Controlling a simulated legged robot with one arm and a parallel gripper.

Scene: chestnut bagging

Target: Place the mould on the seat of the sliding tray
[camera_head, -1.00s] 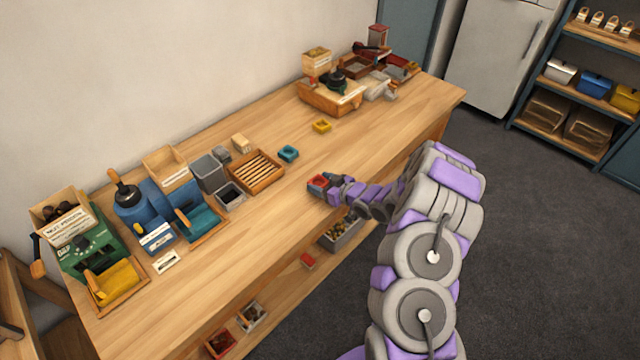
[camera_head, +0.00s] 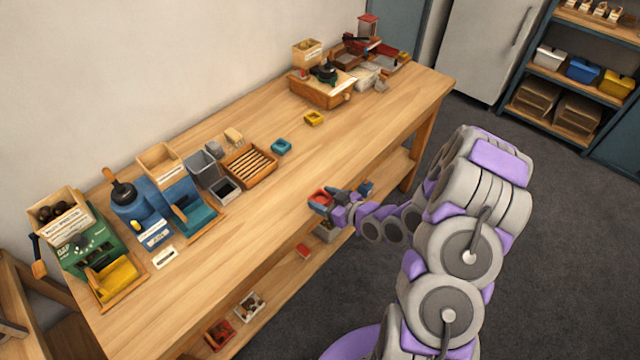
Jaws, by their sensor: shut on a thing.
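The workbench (camera_head: 375,120) is bare around the two loose moulds and along its front. A slatted wooden tray (camera_head: 250,165), a grey bin (camera_head: 204,167), a blue machine (camera_head: 140,207) and a green machine (camera_head: 88,250) fill its left part. A lower shelf holds small boxes.

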